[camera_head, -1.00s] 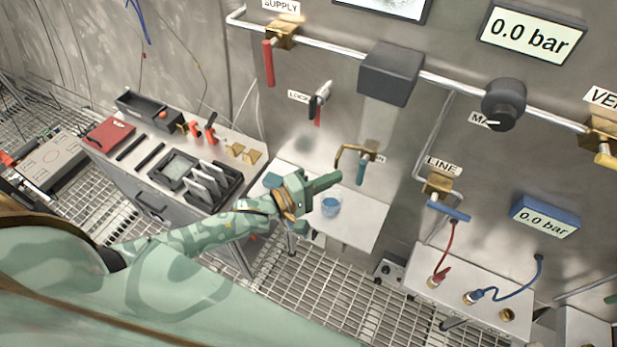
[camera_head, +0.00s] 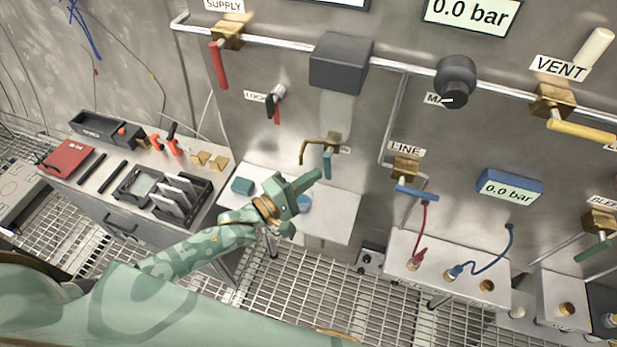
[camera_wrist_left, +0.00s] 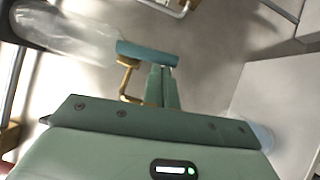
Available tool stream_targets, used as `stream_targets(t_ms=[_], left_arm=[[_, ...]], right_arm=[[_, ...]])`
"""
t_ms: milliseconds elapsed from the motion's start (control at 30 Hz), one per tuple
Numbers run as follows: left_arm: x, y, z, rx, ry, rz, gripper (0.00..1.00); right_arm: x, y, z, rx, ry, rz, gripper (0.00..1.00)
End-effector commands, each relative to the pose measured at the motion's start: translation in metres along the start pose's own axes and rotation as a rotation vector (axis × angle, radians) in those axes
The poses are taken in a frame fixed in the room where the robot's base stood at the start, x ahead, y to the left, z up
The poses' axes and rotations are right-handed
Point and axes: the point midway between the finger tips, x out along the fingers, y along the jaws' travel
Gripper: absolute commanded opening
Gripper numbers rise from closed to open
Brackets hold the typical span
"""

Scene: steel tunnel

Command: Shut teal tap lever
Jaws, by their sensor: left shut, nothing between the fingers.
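The teal tap lever (camera_head: 327,165) hangs down from a brass tap (camera_head: 335,141) on the steel wall, with the spout curving to the left. In the left wrist view the lever (camera_wrist_left: 147,52) lies across the picture just past my fingertips, with the brass spout (camera_wrist_left: 127,75) beside the fingers. My left gripper (camera_head: 318,174) is shut and empty, its tips just below and left of the lever in the head view. I cannot tell whether they touch it. A blue cup (camera_head: 304,203) on the white shelf is partly hidden behind the gripper. My right gripper is out of view.
The white shelf (camera_head: 338,220) is below the tap, with a teal block (camera_head: 242,186) on its left. A tool bench (camera_head: 100,200) stands at left. The blue LINE lever (camera_head: 417,194) and a hose panel (camera_head: 400,255) are at right. A grey box (camera_head: 341,62) is above.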

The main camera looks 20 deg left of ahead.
Motion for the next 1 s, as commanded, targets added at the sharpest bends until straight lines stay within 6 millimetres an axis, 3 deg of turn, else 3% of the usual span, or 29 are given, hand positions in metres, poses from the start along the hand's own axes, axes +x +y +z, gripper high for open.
stream_targets(t_ms=[467, 1000], left_arm=[[0.005, -0.007, 0.007, -0.136, -0.001, 0.091, 0.00], [0.019, -0.016, 0.028, -0.531, -0.001, 0.355, 0.00]], right_arm=[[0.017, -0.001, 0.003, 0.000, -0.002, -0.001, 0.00], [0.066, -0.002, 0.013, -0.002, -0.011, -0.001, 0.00]])
